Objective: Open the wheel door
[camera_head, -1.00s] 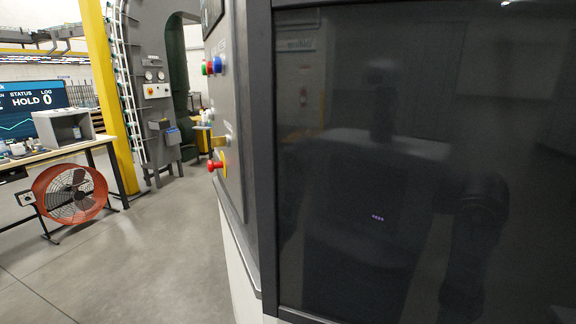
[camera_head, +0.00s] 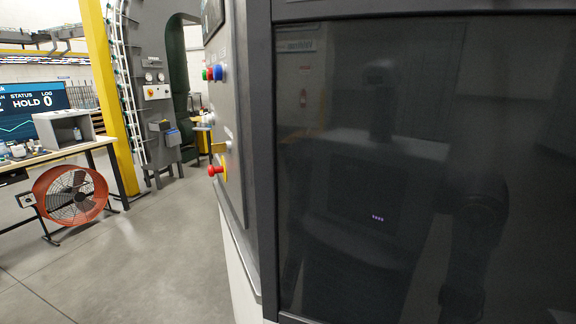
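A large machine door with a dark glass pane (camera_head: 400,180) in a dark grey frame (camera_head: 264,150) fills the right half of the head view, very close to me. It looks shut. The pane mirrors my own body faintly. I cannot see a wheel or handle on the part of the door in view. Neither of my grippers is directly in view.
The machine's side panel carries red, green and blue buttons (camera_head: 213,72) and a red knob (camera_head: 214,170) on yellow. An orange fan (camera_head: 72,194) and a workbench (camera_head: 62,152) stand at the left, near a yellow post (camera_head: 108,95). The floor (camera_head: 150,260) between is clear.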

